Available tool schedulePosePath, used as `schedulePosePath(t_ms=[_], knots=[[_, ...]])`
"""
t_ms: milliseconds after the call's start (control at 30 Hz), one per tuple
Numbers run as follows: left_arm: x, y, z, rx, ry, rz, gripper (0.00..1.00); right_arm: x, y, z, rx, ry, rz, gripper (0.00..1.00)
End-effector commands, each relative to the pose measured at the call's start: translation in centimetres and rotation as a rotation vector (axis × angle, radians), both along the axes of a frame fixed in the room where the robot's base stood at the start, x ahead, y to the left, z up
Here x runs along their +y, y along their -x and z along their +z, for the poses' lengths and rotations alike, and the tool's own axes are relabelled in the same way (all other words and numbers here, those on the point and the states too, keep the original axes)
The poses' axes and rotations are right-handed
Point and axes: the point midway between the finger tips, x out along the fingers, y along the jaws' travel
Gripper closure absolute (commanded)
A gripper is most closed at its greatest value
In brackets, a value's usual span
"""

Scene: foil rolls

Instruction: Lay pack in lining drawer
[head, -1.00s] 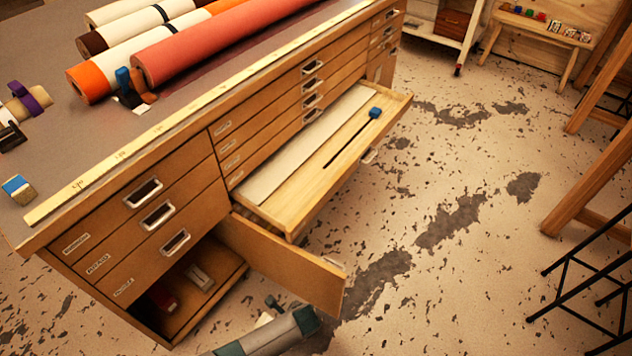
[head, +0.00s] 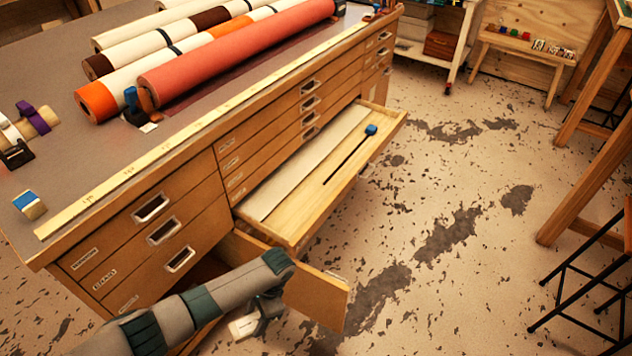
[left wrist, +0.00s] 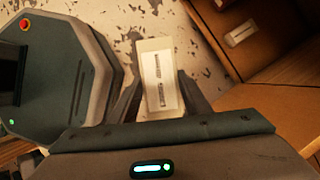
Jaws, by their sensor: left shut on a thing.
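My left gripper (head: 262,316) is shut on a small white pack (left wrist: 158,72) with a dark-marked label, which sticks out between its fingers. The pack also shows in the head view (head: 243,327), partly hidden by the gripper. They are in front of the cabinet's low compartment, close to its open door. A wide drawer (head: 318,205) stands pulled out to the right, above and beyond the gripper. It holds a long pale sheet (head: 300,165) and a thin dark rod with a blue head (head: 371,130). My right gripper is not in view.
The open cabinet door (head: 318,298) juts out between gripper and drawer. Another white pack (left wrist: 241,33) lies in the compartment. Several rolls, including a red one (head: 235,55), lie on the cabinet top. A stool (head: 590,265) stands at the right. The floor between is clear.

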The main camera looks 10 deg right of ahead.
Motion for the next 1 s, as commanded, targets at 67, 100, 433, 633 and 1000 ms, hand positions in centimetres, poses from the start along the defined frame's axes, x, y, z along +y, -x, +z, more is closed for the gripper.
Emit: schedulePosePath(t_ms=[67, 100, 433, 633, 1000], knots=[[0.9, -0.9, 2.7, -0.007, -0.002, 0.135, 0.81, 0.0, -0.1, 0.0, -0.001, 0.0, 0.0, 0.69], [1.2, -1.0, 3.9, -0.007, -0.001, 0.203, 0.81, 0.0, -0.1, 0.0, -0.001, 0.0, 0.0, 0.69], [4.3, 0.6, 14.5, -0.006, 0.001, 0.71, 0.81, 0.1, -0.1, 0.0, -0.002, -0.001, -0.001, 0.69], [6.5, 3.5, 20.8, -0.004, 0.001, 0.967, 0.81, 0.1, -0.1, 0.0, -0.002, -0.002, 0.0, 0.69], [8.2, 7.1, 25.9, -0.002, 0.0, 1.17, 0.81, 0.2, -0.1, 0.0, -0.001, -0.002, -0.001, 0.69]])
